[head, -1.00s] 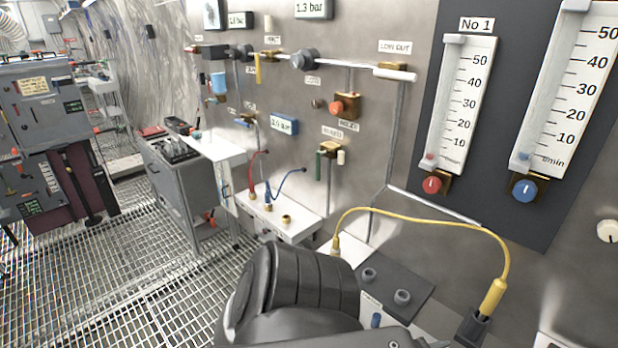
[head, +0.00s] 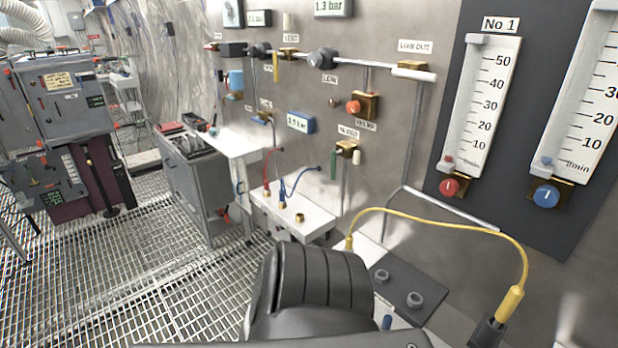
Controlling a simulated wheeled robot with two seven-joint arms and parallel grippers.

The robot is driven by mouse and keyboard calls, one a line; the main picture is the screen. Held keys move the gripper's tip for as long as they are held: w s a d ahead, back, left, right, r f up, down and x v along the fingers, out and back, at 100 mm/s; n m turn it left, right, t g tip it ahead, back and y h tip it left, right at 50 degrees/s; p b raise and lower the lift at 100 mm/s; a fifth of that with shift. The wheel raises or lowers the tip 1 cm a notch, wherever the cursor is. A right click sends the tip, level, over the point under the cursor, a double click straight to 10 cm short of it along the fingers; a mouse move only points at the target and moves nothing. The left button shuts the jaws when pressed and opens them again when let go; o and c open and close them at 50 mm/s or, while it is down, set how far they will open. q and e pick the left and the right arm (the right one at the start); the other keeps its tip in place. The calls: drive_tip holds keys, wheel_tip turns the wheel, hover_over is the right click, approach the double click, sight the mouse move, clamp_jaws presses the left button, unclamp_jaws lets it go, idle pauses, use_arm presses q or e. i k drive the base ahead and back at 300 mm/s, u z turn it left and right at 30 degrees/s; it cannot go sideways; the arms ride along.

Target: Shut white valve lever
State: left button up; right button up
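Several white handles show on the steel wall panel, and I cannot tell which one the task means. A short white upright lever (head: 357,157) hangs on a brass valve lower down, beside a green upright lever (head: 333,165). Neither gripper shows. Only a dark ribbed link of my arm fills the bottom middle, well below these valves.
A yellow cable (head: 440,216) arches over a dark plate (head: 400,288) at the front right. Two flow gauges (head: 484,105) stand at right, with red (head: 449,188) and blue (head: 545,196) knobs below. A white box (head: 294,218) with red and blue hoses juts from the wall. Grated floor lies open at left.

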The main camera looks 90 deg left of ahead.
sight(403, 72)
drive_tip(key=z, duration=0.3)
drive_tip(key=k, duration=0.4)
drive_tip(key=u, duration=0.9)
